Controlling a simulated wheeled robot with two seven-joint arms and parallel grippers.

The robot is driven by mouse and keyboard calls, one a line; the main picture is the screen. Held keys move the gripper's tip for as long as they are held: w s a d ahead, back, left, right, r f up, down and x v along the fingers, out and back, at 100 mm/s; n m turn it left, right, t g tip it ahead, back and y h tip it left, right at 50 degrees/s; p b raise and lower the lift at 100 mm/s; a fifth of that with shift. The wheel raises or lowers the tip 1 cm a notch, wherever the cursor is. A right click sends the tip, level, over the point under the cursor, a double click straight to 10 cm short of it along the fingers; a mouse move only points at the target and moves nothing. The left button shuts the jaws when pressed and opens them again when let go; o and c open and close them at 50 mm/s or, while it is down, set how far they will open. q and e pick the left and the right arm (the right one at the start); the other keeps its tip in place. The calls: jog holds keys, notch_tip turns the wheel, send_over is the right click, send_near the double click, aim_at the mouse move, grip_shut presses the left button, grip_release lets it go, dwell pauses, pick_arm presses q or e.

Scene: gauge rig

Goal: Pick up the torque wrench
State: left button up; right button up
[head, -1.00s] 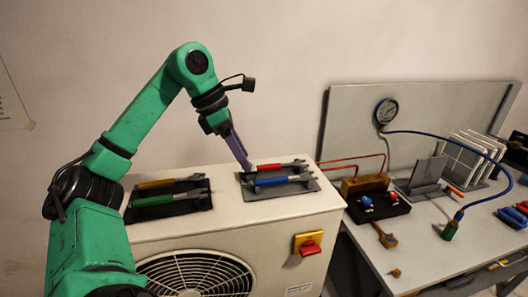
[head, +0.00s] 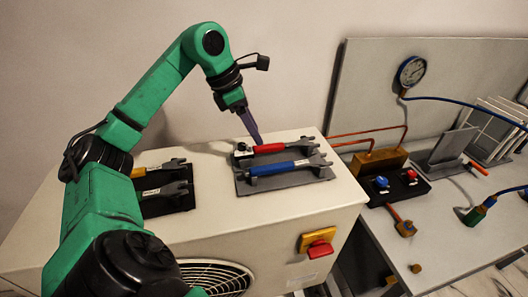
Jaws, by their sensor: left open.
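Two wrenches lie side by side on a grey holder (head: 312,176) on top of the white unit: a red-handled one (head: 270,148) behind and a blue-handled one (head: 280,168) in front. Both have grey open-jaw ends to the right. The red one has a small round end piece at its left. I cannot tell by looks alone which is the torque wrench. My left gripper (head: 259,141) points down with its fingertips at the left part of the red handle, seen edge-on and open. Contact cannot be told. My right gripper is not in view.
A black holder (head: 160,205) with a yellow-handled wrench (head: 148,170) and another wrench lies left, partly behind my arm. A red-and-yellow switch (head: 318,244) is on the unit's front.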

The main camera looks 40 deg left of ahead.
aim_at(264, 146)
pick_arm(q)
jog(key=p+x, duration=0.1)
jog(key=x, duration=0.3)
jog(key=shift+d+f, duration=0.1)
jog(key=shift+d, duration=0.15)
jog(key=shift+f, duration=0.1)
grip_shut()
jog(key=shift+w, duration=0.1)
dwell(0.8)
